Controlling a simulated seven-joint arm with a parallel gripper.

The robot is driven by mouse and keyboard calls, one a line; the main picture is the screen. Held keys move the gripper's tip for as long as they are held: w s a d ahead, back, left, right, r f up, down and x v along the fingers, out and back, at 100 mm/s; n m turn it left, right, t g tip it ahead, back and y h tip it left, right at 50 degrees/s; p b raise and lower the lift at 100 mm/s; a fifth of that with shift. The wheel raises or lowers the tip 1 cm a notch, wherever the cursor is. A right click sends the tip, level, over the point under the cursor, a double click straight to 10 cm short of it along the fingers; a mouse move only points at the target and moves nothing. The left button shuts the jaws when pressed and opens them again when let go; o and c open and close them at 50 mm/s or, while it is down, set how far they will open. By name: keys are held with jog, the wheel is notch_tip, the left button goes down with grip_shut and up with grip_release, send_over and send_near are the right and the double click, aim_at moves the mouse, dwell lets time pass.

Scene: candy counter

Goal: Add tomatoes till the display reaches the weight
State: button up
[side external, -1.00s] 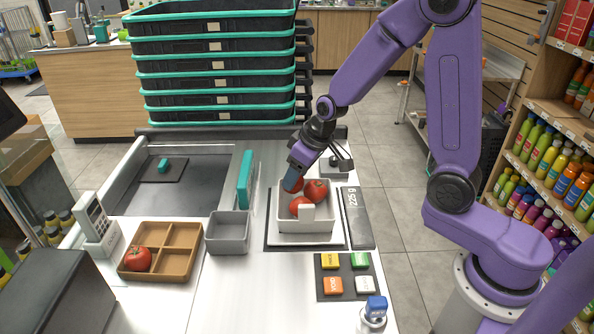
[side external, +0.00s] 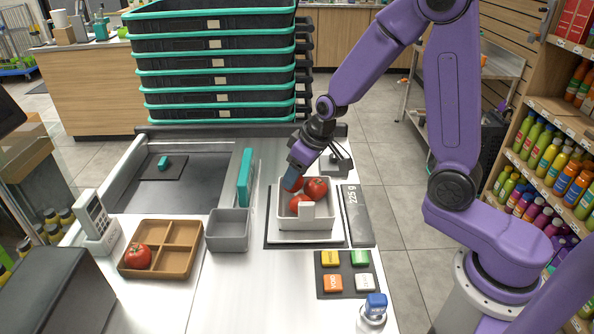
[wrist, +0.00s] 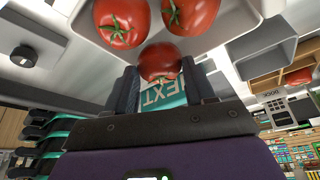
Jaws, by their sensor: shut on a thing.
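My gripper (side external: 291,183) reaches down into the far left of a white tray (side external: 318,239) standing on the scale. In the wrist view its fingers are shut on a red tomato (wrist: 160,62), inside or just over the tray's edge; whether it touches the tray floor I cannot tell. Two more tomatoes (wrist: 122,22) (wrist: 190,15) lie in the tray. One tomato (side external: 138,257) sits in the near left compartment of a brown divided tray (side external: 185,261). The dark display (side external: 357,217) right of the scale reads "225 g".
A grey bin (side external: 228,236) stands between the brown tray and the scale. A pad with coloured buttons (side external: 347,275) lies in front of the scale. Stacked black crates (side external: 215,75) stand at the back.

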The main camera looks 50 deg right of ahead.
jog(key=shift+f, duration=0.6)
dwell(0.3)
jog(key=o, duration=0.8)
jog(key=shift+v, duration=3.05)
